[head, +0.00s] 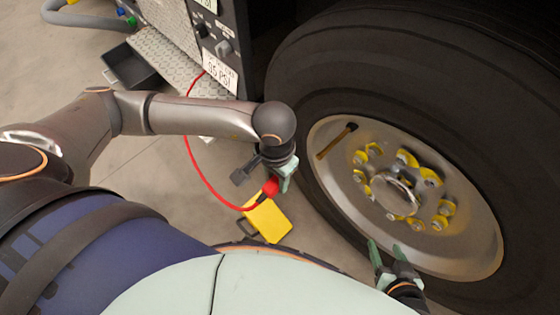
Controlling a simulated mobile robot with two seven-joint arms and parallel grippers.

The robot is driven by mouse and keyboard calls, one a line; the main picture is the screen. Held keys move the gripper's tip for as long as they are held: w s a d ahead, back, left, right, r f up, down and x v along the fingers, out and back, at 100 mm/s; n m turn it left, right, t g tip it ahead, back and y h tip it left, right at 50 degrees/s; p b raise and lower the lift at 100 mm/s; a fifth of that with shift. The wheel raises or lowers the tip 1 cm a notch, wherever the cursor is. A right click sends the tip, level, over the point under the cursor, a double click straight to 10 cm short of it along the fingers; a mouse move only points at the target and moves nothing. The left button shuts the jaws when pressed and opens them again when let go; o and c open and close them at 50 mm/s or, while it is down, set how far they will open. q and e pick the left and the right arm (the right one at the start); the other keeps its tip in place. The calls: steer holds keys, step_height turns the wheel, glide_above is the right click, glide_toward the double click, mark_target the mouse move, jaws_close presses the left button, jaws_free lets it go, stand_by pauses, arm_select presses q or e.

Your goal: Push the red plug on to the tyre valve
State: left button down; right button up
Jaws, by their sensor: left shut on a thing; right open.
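The red plug (270,187) is on the end of a thin red hose. My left gripper (281,182) is shut on the plug and holds it to the left of the wheel, apart from it. The tyre (300,75) is large and black, around a silver rim. The tyre valve (336,141) looks like a brass stem with a black end, at the upper left of the rim. My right gripper (387,254) is open and empty in front of the lower part of the rim.
The red hose (192,155) hangs in a loop from a dark panel (222,45) at the top. A yellow case (268,220) lies on the floor below my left gripper. Yellow-marked wheel nuts (406,158) ring the hub. A black tray (130,67) stands at the upper left.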

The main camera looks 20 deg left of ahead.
arm_select(q)
steer(key=shift+m, duration=0.4)
steer(key=f, duration=0.1)
steer(key=f+b, duration=0.1)
steer(key=d+f+b, duration=0.1)
steer(key=f, duration=0.1)
steer(key=shift+s+d, duration=0.1)
steer(key=shift+s, duration=0.2)
steer(key=shift+w+d+r, duration=0.1)
steer(key=shift+w+d, duration=0.1)
steer(key=shift+w, duration=0.35)
steer(key=shift+w+d+r, duration=0.1)
steer(key=shift+w+d, duration=0.1)
steer(key=shift+w, duration=0.35)
steer(key=shift+w+d+f, duration=0.1)
steer(key=shift+w+d, duration=0.15)
steer(key=shift+w, duration=0.4)
steer(key=shift+w+d+r, duration=0.1)
steer(key=shift+w+d, duration=0.1)
steer(key=shift+w, duration=0.45)
steer(key=shift+w+d+f, duration=0.1)
steer(key=shift+w+d, duration=0.15)
steer(key=shift+w, duration=0.4)
steer(key=shift+w, duration=0.1)
steer(key=shift+w+d+b, duration=0.1)
steer(key=shift+w+b, duration=0.1)
steer(key=shift+b, duration=0.4)
steer(key=shift+b, duration=0.75)
steer(key=shift+w+d+f+b, duration=0.15)
steer(key=shift+w+b, duration=0.25)
